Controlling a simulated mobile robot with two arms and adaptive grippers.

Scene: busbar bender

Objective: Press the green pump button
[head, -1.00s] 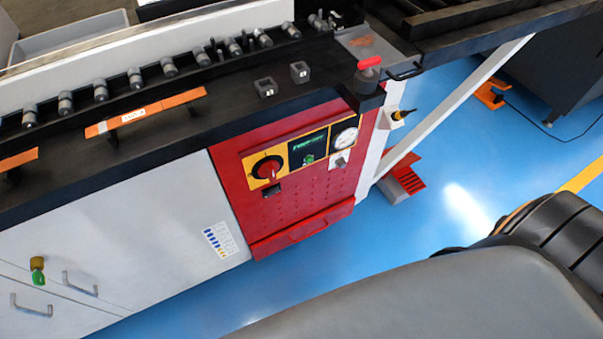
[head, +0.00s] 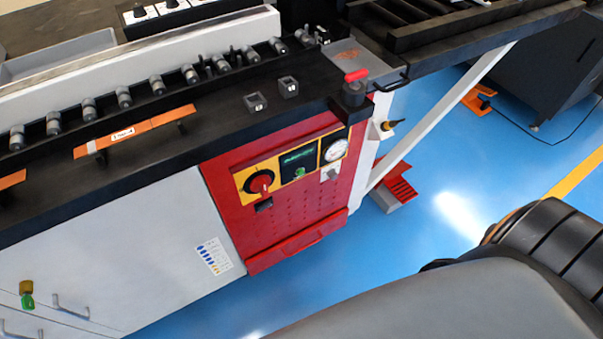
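The green pump button (head: 299,173) sits on a small dark panel with green lettering (head: 299,160), on the red front of the bender cabinet (head: 290,208). A red rotary switch on a yellow plate (head: 260,182) is to its left, and a round white gauge (head: 335,150) is to its right. Nothing covers the button. Neither gripper shows in the head view. A large grey and black arm link of mine fills the lower right and hides the floor there.
A red-topped black knob (head: 355,85) stands at the bench's right corner. A yellow-green knob (head: 26,294) is on the lower left cabinet. Blue floor (head: 420,222) is open before the red panel.

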